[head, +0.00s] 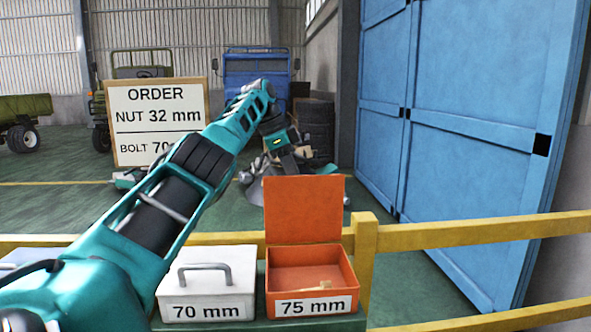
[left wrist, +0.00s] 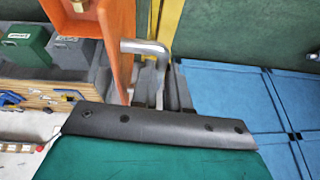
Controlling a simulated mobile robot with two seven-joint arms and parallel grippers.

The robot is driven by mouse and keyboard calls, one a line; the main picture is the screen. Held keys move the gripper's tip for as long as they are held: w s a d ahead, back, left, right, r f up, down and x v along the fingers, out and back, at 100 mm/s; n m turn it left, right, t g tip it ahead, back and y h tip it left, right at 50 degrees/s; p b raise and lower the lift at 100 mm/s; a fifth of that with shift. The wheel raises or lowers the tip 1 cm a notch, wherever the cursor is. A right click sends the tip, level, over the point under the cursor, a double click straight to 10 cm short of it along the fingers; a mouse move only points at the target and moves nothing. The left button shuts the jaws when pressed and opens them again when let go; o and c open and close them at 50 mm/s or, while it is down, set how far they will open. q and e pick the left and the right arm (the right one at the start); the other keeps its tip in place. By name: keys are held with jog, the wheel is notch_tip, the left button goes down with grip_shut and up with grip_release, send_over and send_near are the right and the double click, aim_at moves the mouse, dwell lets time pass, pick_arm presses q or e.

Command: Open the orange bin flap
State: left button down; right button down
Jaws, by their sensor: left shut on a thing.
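The orange bin (head: 312,258), labelled 75 mm, stands at the front of the head view. Its orange flap (head: 305,208) is raised upright at the back edge, so the bin's inside shows. The flap is also seen nearly edge-on in the left wrist view (left wrist: 118,45). A silver bent handle (left wrist: 143,46) sticks out from the flap there. My left gripper (left wrist: 163,85) is shut on this handle. In the head view my left arm reaches over to the far side of the flap; the handle and fingertips are hidden there. My right gripper is not in view.
A lidded white bin (head: 207,291), labelled 70 mm, stands left of the orange bin. A yellow rail (head: 440,234) runs behind the bins. A small tan piece (head: 320,285) lies inside the orange bin. An order board (head: 158,118) and blue doors (head: 455,100) stand beyond.

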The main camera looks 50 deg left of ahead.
pick_arm(q)
jog(key=shift+w+a, duration=0.25)
jog(key=shift+s+d+r, duration=0.1)
jog(key=c, duration=1.1)
grip_release()
jog(key=shift+s+d, duration=0.15)
